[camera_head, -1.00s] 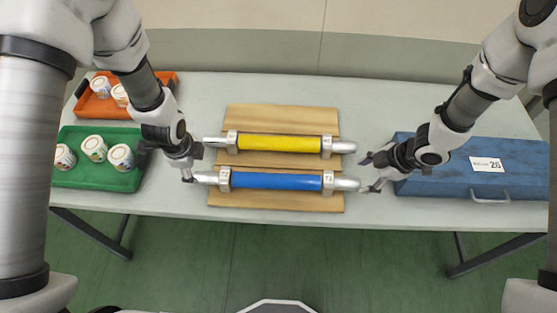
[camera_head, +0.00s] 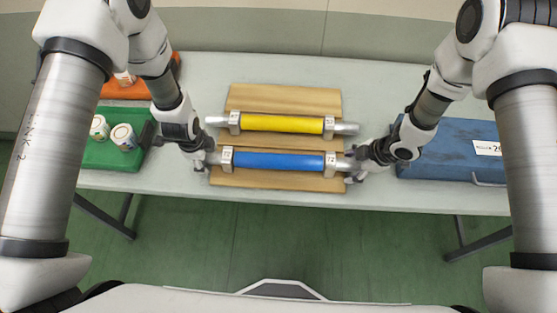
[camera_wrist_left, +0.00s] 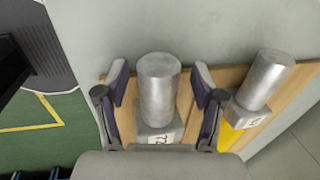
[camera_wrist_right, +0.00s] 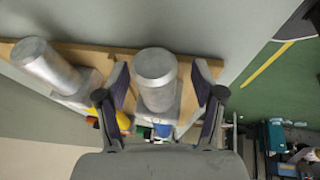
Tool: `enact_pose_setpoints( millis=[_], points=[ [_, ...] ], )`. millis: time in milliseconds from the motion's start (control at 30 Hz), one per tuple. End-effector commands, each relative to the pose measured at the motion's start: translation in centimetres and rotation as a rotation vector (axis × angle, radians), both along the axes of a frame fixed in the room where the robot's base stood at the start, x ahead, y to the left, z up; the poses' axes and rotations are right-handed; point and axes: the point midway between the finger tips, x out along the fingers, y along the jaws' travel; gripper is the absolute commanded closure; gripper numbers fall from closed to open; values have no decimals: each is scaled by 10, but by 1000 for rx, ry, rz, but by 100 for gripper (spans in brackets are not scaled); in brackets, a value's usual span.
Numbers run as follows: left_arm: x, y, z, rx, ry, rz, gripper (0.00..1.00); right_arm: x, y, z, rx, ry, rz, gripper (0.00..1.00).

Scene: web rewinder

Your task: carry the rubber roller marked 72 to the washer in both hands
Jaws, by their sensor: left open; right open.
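The blue roller (camera_head: 278,161) lies on the nearer part of the wooden board (camera_head: 285,96), its end blocks tagged 72. Its bare metal end (camera_wrist_left: 158,90) stands between the two open fingers of my left gripper (camera_wrist_left: 161,78), with the 72 tag just below. Its other end (camera_wrist_right: 155,80) sits between the open fingers of my right gripper (camera_wrist_right: 162,82). In the head view my left gripper (camera_head: 208,158) is at the roller's left end and my right gripper (camera_head: 350,168) at its right end. Neither gripper is closed on it.
A yellow roller (camera_head: 282,124) lies behind, parallel and close. A blue box (camera_head: 440,150) with a white label ending in 26 stands at right. A green tray (camera_head: 98,160) with cups and an orange tray (camera_head: 150,88) stand at left. The white tabletop (camera_head: 375,90) behind is clear.

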Motion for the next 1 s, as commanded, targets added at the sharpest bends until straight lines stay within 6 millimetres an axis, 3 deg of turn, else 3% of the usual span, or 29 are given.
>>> enact_pose_setpoints(
  millis=[100,200,300,667,1000],
  points=[
    [0,0,0,0,0,0,36,0,0,0,0,0,0,36],
    [0,0,0,0,0,1,71,0,0,0,0,0,0,71],
    [0,0,0,0,0,1,100,0,0,0,0,1,0,100],
    [0,0,4,0,-1,1,100,-1,0,3,0,1,0,100],
    [1,0,43,0,-3,1,100,0,0,42,0,1,1,100]
  ],
)
